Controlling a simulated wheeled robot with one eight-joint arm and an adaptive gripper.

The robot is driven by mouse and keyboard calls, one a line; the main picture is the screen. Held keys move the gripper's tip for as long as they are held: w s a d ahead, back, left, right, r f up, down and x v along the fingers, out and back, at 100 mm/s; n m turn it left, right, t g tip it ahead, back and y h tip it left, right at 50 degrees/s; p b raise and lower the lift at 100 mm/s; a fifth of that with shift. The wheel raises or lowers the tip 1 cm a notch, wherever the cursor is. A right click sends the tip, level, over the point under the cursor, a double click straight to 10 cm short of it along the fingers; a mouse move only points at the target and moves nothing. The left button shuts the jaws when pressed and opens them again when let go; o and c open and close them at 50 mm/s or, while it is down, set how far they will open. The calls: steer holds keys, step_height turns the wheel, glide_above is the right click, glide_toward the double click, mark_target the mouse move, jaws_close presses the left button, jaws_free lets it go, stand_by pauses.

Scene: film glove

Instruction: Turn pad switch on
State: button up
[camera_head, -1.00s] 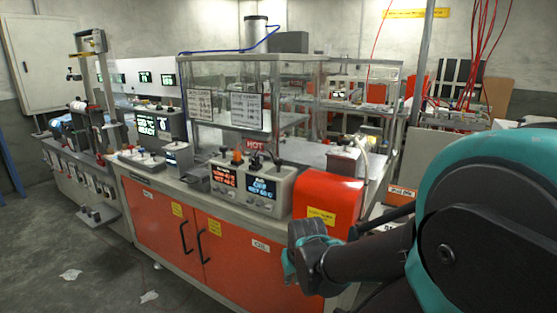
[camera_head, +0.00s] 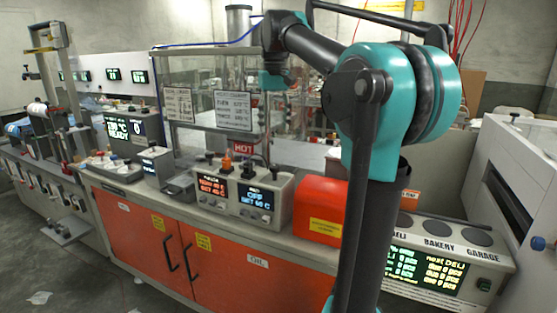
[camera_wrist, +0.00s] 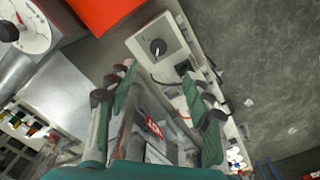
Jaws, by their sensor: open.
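The grey control box (camera_head: 240,214) stands on the counter with two lit displays. The left display (camera_head: 213,190) has orange text. The right, pad display (camera_head: 256,199) reads OFF in blue with a set value. Small black knobs (camera_head: 274,171) and an orange part sit on its top; which one is the pad switch I cannot tell. My gripper (camera_head: 277,80) hangs above the box in the picture, before the glass enclosure. In the wrist view my gripper (camera_wrist: 157,95) has its fingers apart, with nothing between them.
A red housing (camera_head: 320,206) stands right of the control box. The glass enclosure (camera_head: 205,80) rises behind, with a red HOT sign (camera_head: 243,149). Small instruments (camera_head: 105,165) line the counter at left. A panel with several displays (camera_head: 430,262) is at right.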

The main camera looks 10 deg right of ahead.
mark_target(275, 166)
steer(key=f, duration=1.3)
steer(key=shift+w+d+f, duration=0.15)
steer(key=shift+w+f, duration=0.15)
steer(key=shift+w, duration=0.1)
steer(key=c, duration=1.2)
